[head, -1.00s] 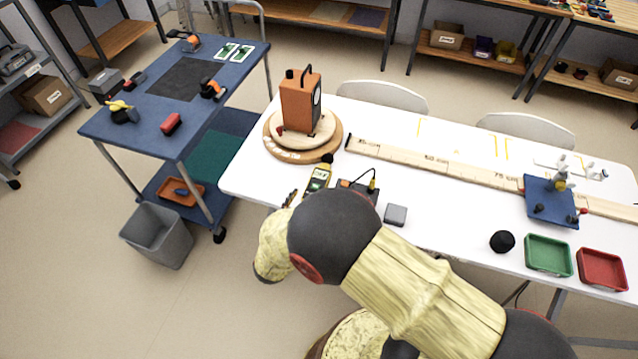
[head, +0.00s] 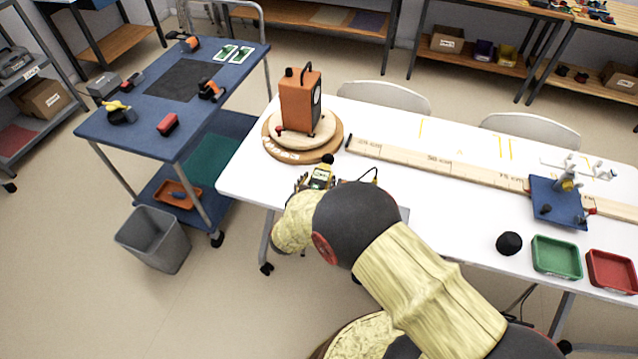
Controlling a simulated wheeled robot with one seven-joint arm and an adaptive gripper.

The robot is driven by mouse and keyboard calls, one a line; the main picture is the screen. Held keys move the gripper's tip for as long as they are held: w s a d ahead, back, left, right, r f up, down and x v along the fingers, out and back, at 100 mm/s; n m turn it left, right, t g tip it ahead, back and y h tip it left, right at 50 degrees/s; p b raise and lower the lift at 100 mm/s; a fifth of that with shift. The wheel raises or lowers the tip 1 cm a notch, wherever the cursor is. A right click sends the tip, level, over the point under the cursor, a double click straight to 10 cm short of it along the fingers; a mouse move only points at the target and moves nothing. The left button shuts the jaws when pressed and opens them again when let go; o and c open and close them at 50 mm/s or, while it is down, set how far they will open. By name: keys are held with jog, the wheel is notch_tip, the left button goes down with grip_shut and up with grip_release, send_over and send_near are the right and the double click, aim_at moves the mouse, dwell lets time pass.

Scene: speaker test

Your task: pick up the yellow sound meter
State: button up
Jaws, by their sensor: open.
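The yellow sound meter (head: 322,175) lies on the white table (head: 236,173), in front of the round wooden turntable. Its black round tip points away from me and its lower part is hidden. My gripper (head: 316,182) is open at the near end of the meter, with dark finger parts showing beside it. My arm covers most of the gripper, so I cannot tell whether the fingers touch the meter.
An orange speaker (head: 299,103) stands on the turntable (head: 325,150) just behind the meter. A black box with a yellow plug and cable (head: 370,178) sits close on the right, mostly hidden. A long wooden ruler (head: 430,163) runs rightward. A blue cart (head: 150,140) stands left.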

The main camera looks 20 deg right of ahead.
jog(key=shift+c, duration=0.4)
jog(key=c, duration=1)
jog(key=shift+c, duration=0.3)
jog(key=shift+r, duration=0.15)
